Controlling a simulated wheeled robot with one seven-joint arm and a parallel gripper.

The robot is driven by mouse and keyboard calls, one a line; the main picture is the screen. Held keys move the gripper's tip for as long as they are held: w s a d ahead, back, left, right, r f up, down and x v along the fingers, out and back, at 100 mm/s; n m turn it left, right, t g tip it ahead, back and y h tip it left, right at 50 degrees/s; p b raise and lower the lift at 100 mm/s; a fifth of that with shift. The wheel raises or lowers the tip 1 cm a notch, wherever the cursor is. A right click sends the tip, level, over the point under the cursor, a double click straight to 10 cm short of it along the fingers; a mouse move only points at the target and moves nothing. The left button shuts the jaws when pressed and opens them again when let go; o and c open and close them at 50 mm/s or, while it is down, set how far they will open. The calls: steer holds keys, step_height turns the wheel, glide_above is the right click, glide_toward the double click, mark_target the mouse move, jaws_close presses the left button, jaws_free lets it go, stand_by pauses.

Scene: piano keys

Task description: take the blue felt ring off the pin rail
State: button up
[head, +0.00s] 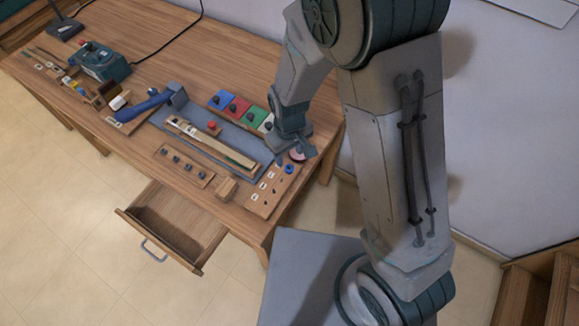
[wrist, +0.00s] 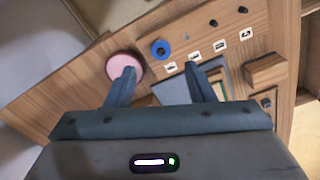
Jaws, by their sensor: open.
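The blue felt ring (head: 289,169) lies at the far right end of the wooden pin rail (head: 262,203), near the table's right end. In the wrist view the blue ring (wrist: 160,49) shows a dark centre; the rail (wrist: 262,29) carries white labels and dark pegs. My gripper (head: 301,151) is close to the ring in the head view. In the wrist view my gripper (wrist: 159,70) has its two fingers apart with nothing between them. The ring shows beyond the fingertips, between their lines; I cannot tell the height gap.
A pink disc (wrist: 125,66) lies beside the left finger; it is partly hidden in the head view (head: 297,156). A small wooden block (head: 227,187) sits left of the rail. A blue-grey tray (head: 236,156) and coloured squares (head: 239,109) lie behind. A drawer (head: 170,225) stands open in front.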

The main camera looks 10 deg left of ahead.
mark_target(289, 168)
steer(key=shift+s+f+p, duration=0.1)
steer(key=shift+f+p, duration=0.75)
steer(key=shift+f, duration=2.15)
steer(key=c, duration=1.1)
